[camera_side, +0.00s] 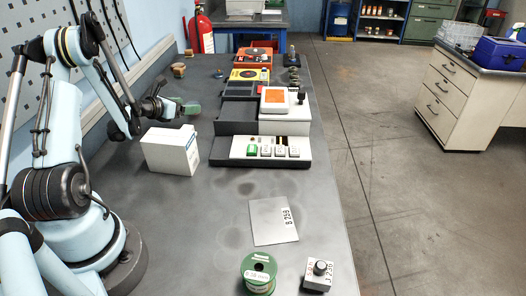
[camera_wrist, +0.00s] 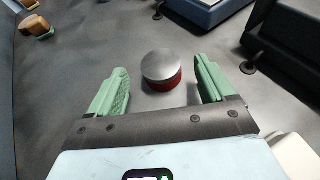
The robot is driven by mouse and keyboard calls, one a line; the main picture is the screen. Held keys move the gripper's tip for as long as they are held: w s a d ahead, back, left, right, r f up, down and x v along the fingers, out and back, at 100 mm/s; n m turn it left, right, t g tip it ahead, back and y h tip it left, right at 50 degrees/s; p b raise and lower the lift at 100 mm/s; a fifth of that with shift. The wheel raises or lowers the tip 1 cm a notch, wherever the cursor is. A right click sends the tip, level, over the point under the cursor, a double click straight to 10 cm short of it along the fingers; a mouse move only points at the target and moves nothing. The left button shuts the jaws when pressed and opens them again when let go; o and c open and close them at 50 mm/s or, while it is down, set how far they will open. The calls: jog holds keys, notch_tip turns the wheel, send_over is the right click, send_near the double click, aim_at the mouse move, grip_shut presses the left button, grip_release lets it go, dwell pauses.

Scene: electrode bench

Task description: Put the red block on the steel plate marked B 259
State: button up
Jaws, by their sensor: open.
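In the wrist view, a short round block (camera_wrist: 163,76) with a dark red side and a grey metallic top stands on the bench. My gripper (camera_wrist: 162,90) has its two green fingers apart, one on each side of the block in the picture, with gaps between. Whether the fingers are at its height is unclear. In the side view, my gripper (camera_side: 186,108) is above the bench behind the white box; I cannot make out the block there. The steel plate (camera_side: 268,221) marked B 259 lies flat and bare near the front of the bench.
A white box (camera_side: 170,151) stands near my arm. A control unit with buttons (camera_side: 262,151) is right of it. A green spool (camera_side: 259,272) and a small knob box (camera_side: 318,274) stand in front of the plate. The bench between box and plate is clear.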

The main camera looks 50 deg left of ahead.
jog(key=shift+v, duration=1.9)
